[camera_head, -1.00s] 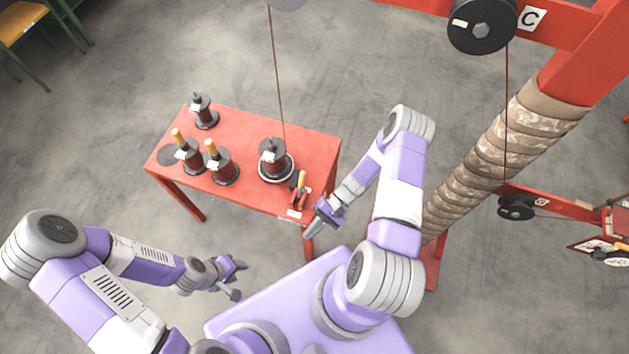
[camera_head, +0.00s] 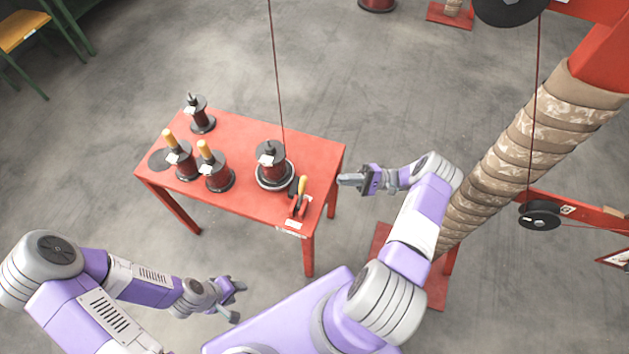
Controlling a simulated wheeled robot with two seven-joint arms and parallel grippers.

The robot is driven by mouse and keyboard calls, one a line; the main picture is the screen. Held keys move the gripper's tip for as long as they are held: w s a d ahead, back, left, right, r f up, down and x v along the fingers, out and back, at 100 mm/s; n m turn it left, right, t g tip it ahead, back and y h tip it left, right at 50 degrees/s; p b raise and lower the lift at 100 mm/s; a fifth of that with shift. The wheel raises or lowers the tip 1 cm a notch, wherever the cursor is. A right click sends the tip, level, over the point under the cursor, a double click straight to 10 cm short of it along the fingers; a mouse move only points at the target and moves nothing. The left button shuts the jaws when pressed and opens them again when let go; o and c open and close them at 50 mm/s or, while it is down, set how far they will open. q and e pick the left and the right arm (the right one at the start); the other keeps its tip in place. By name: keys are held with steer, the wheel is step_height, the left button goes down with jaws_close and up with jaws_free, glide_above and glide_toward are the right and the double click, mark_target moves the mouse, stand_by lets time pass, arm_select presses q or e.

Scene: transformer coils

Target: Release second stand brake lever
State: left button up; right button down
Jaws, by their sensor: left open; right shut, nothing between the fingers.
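A small red stand brake with a lever (camera_head: 301,188) that has a yellow-orange handle sits at the right front corner of the red table (camera_head: 245,133). Beside it a dark spool (camera_head: 271,161) stands on a round light-rimmed base, with a wire rising from it. My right gripper (camera_head: 345,180) is shut and empty, just right of the table's right edge, pointing left toward the lever, with a gap between them. My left gripper (camera_head: 237,301) is open and empty, low in front of the table, away from the lever.
Several other spools, two with wooden handles (camera_head: 205,152), stand on the left half of the table. A thick wrapped coil column (camera_head: 500,165) and a red frame with a black pulley (camera_head: 540,215) are at the right. Grey floor lies open behind the table.

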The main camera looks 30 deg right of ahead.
glide_toward(301, 192)
steer(key=w+a, duration=0.1)
steer(key=w+a+r, duration=0.1)
steer(key=w, duration=0.1)
steer(key=w+a+r, duration=0.1)
steer(key=w, duration=0.1)
steer(key=shift+a+r, duration=0.15)
steer(key=shift+a, duration=0.1)
steer(key=shift+s+r, duration=0.1)
